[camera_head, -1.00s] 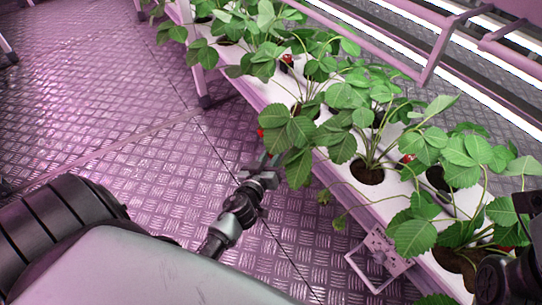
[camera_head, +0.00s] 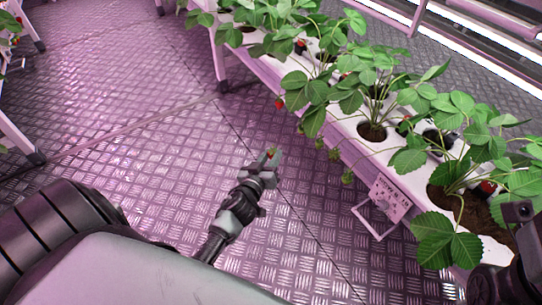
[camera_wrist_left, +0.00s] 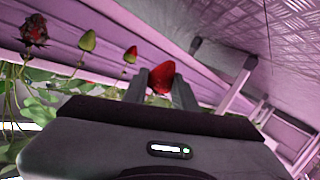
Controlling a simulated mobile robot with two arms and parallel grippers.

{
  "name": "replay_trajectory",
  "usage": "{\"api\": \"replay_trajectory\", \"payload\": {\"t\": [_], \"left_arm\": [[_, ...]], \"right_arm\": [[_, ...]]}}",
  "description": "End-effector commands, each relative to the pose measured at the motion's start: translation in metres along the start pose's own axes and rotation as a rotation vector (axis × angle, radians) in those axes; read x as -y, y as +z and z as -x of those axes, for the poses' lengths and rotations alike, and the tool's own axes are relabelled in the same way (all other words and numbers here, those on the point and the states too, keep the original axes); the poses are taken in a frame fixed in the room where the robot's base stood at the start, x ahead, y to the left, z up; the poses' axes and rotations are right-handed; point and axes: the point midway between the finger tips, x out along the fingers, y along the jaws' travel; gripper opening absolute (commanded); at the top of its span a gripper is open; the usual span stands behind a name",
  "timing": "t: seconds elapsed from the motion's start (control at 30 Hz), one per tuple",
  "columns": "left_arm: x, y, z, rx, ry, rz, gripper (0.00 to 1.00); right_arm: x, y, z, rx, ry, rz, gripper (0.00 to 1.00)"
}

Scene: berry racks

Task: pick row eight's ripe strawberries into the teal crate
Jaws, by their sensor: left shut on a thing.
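My left gripper (camera_head: 268,160) is beside the planted rack, over the floor and clear of the leaves. It is shut on a red strawberry (camera_wrist_left: 161,77), which shows between the two fingers in the left wrist view. Another red strawberry (camera_head: 279,104) hangs at the rack's near edge, and a red one (camera_wrist_left: 131,54) hangs beyond the fingers in the wrist view. Greenish berries (camera_head: 347,177) hang lower along the edge. More red berries (camera_head: 405,123) sit among the leaves on the rack. No teal crate shows. My right gripper's jaws do not show.
The white planter rack (camera_head: 350,152) runs diagonally with leafy plants in round holes. A small sign (camera_head: 390,198) with unreadable text hangs off its side. Another rack (camera_head: 22,140) stands at the far left. Metal floor (camera_head: 150,110) lies open between them.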

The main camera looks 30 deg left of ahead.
Motion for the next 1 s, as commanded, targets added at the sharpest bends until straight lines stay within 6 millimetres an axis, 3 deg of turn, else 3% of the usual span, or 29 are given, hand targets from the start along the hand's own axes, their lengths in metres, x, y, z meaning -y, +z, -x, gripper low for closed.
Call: {"api": "replay_trajectory", "payload": {"t": [0.37, 1.0], "left_arm": [[0.001, 0.000, 0.001, 0.000, 0.000, 0.000, 0.14], [0.029, -0.003, 0.038, 0.000, 0.000, 0.000, 0.14]], "right_arm": [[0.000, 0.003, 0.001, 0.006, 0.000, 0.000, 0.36], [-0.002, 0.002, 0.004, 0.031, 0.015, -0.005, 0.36]]}}
